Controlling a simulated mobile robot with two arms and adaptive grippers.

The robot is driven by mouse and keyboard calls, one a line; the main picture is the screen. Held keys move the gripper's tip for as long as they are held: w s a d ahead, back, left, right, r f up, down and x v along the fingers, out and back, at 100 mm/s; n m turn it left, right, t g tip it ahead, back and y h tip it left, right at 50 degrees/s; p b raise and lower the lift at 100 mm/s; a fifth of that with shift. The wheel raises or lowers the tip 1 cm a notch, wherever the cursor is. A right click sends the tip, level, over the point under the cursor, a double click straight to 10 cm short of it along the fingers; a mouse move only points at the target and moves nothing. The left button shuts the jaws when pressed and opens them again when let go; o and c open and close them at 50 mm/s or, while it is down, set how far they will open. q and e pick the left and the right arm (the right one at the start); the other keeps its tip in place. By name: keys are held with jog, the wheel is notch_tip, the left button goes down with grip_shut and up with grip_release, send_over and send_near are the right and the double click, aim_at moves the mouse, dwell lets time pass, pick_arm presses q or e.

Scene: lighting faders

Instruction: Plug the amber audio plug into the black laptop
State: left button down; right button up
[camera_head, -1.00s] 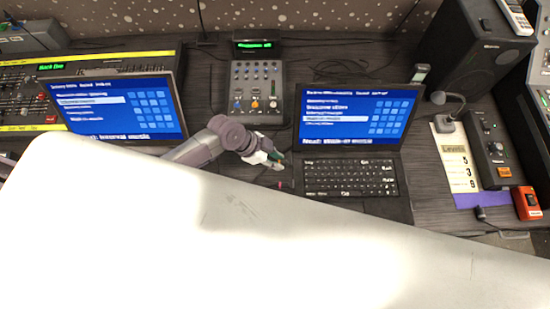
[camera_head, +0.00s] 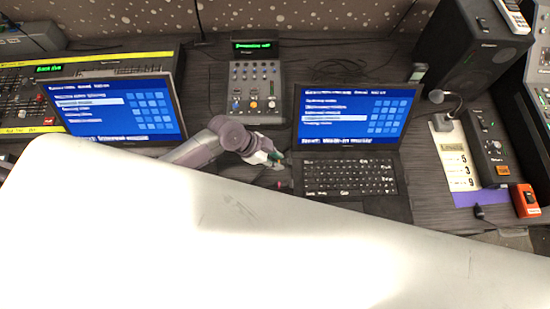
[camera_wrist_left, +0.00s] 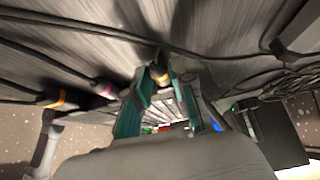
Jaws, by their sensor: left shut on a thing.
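The black laptop (camera_head: 385,205) stands open at centre right in the head view, its blue screen facing me. My left gripper (camera_head: 276,158) is beside its left edge, near the hinge end of the keyboard. A gap or contact there cannot be told. In the left wrist view the teal fingers of my left gripper (camera_wrist_left: 158,100) are shut on a dark plug with an amber band, the amber audio plug (camera_wrist_left: 158,73). The plug's tip and the laptop's socket cannot be made out. My right gripper is not in view.
An orange-banded plug (camera_wrist_left: 58,98) and a pink-banded plug (camera_wrist_left: 103,87) lie on cables in the wrist view. A second laptop (camera_head: 115,108) stands left, a small mixer (camera_head: 254,88) between the laptops. A gooseneck microphone (camera_head: 442,118) stands right. A large white surface covers the foreground.

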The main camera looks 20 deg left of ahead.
pick_arm(q)
jog(key=shift+d, duration=0.15)
jog(key=c, duration=0.9)
grip_release()
jog(key=shift+w+d, duration=0.1)
jog(key=shift+a+r, duration=0.25)
jog(key=shift+a, duration=0.05)
jog(key=v, duration=1.1)
jog(key=shift+r, duration=0.2)
